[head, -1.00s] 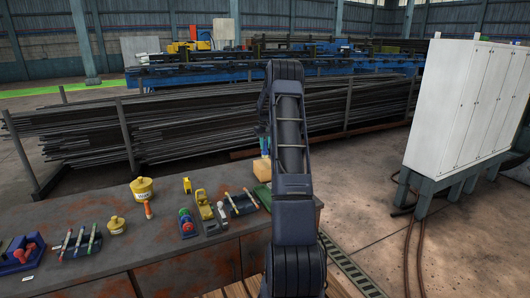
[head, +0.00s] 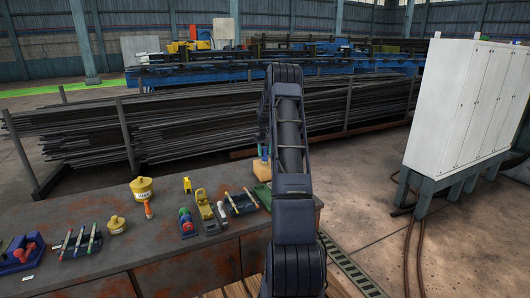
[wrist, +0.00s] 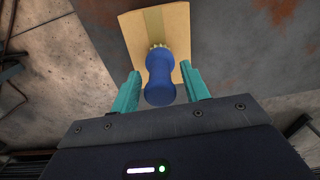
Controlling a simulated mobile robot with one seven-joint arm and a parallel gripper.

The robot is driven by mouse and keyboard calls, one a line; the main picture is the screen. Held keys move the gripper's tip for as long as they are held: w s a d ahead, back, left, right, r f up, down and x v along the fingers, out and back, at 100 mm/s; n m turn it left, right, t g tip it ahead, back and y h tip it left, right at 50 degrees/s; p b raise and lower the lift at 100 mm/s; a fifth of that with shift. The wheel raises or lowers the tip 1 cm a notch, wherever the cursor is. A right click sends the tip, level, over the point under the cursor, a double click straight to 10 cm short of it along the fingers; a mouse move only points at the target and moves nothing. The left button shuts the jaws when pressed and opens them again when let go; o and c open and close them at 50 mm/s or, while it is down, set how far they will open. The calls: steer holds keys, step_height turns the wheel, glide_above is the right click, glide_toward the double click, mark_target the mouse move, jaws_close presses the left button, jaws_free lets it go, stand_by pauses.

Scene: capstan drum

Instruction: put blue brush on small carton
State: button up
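The blue brush (wrist: 160,78) shows handle end toward the camera in the wrist view, with its pale bristles pointing at the small carton (wrist: 133,31). It looks upright on the carton's top; the exact contact is hard to see. My gripper (wrist: 160,88) is open, its two teal fingers on either side of the brush handle with a gap on both sides. In the head view the carton (head: 261,169) stands at the bench's far right end, partly hidden by my arm, with a bit of blue above it.
The rusty bench (head: 60,197) holds a yellow tin (head: 141,190), a smaller yellow pot (head: 116,226), trays with sticks (head: 80,243), a yellow tool (head: 203,203) and a green-red part (head: 187,222). A green item (head: 262,194) lies by the carton. White cabinets (head: 465,105) stand at right.

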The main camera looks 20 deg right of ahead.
steer(key=shift+r, duration=0.15)
step_height(320, 180, up, 11)
steer(key=shift+r, duration=0.15)
steer(key=s+a+r+t, duration=0.1)
steer(key=s+a+r, duration=0.85)
steer(key=s, duration=0.25)
steer(key=s+a+r+t, duration=0.1)
steer(key=s+a+r, duration=0.85)
steer(key=s, duration=0.25)
steer(key=s+a+f+t, duration=0.1)
steer(key=s+a+f, duration=0.1)
steer(key=s, duration=0.8)
steer(key=s+a+f, duration=0.2)
steer(key=s+a, duration=0.2)
steer(key=s, duration=0.6)
steer(key=s+a+f+t, duration=0.1)
steer(key=s+a, duration=0.3)
steer(key=s, duration=0.6)
steer(key=shift+f+t, duration=0.3)
steer(key=shift+f, duration=0.45)
